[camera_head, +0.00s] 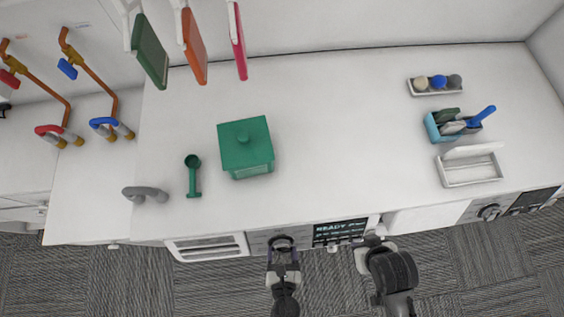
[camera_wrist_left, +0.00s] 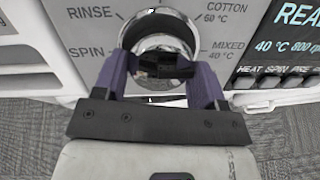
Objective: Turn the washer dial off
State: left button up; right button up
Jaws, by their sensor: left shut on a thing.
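The washer dial (camera_head: 281,243) is a round chrome knob on the grey front panel below the counter. In the left wrist view the dial (camera_wrist_left: 160,45) sits among printed labels such as RINSE, SPIN, COTTON 60 °C and MIXED 40 °C. My left gripper (camera_head: 283,252) is at the dial, and its purple fingers (camera_wrist_left: 163,65) are shut on the dial's sides. The dial's pointer and the label at its top are hidden or cut off. My right gripper (camera_head: 370,246) is near the panel, right of the display; its fingers are not clear.
The washer display (camera_head: 340,232) reads READY, with small buttons (camera_wrist_left: 270,82) under it. Another dial (camera_head: 489,212) is far right.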

pick_arm(q)
jog(key=shift+c, duration=0.6)
